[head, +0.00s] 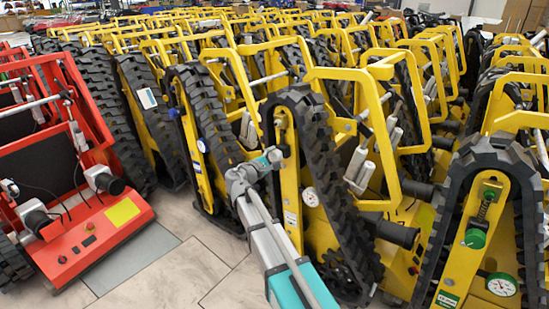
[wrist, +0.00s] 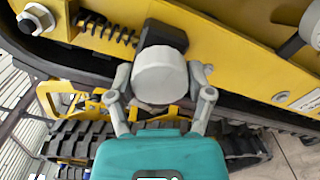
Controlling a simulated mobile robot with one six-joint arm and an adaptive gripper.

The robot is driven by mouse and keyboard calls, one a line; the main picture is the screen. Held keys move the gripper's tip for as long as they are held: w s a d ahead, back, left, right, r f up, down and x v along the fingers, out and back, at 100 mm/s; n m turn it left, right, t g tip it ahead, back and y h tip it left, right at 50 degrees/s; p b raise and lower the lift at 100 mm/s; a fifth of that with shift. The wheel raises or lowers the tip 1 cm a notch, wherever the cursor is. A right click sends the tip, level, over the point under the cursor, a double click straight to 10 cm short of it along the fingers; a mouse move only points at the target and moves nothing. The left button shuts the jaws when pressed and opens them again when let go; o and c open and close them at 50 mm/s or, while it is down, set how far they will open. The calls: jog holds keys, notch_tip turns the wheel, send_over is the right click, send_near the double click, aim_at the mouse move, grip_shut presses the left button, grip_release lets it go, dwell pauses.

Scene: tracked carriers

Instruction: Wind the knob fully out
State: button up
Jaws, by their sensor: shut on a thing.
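In the wrist view a pale grey round knob (wrist: 158,70) sits at a black block (wrist: 163,36) on a yellow side plate (wrist: 235,48). My gripper (wrist: 160,90) has one grey finger on each side of the knob and is shut on it. A dark coil spring (wrist: 106,31) lies left of the block along the plate. In the head view my gripper (head: 268,160) is at the upper part of a yellow tracked carrier (head: 289,196), beside its black track (head: 325,175). I cannot make out the knob there.
Another carrier (head: 455,250) with a green knob (head: 475,238) and a gauge (head: 501,285) stands at the right. A red tracked machine (head: 100,240) stands at the left. Many yellow carriers crowd the back. Bare tiled floor (head: 180,270) lies between the red machine and my arm.

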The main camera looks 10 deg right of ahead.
jog(key=shift+w, duration=0.1)
jog(key=o, duration=1.1)
jog(key=shift+o, duration=0.2)
jog(key=v, duration=1.2)
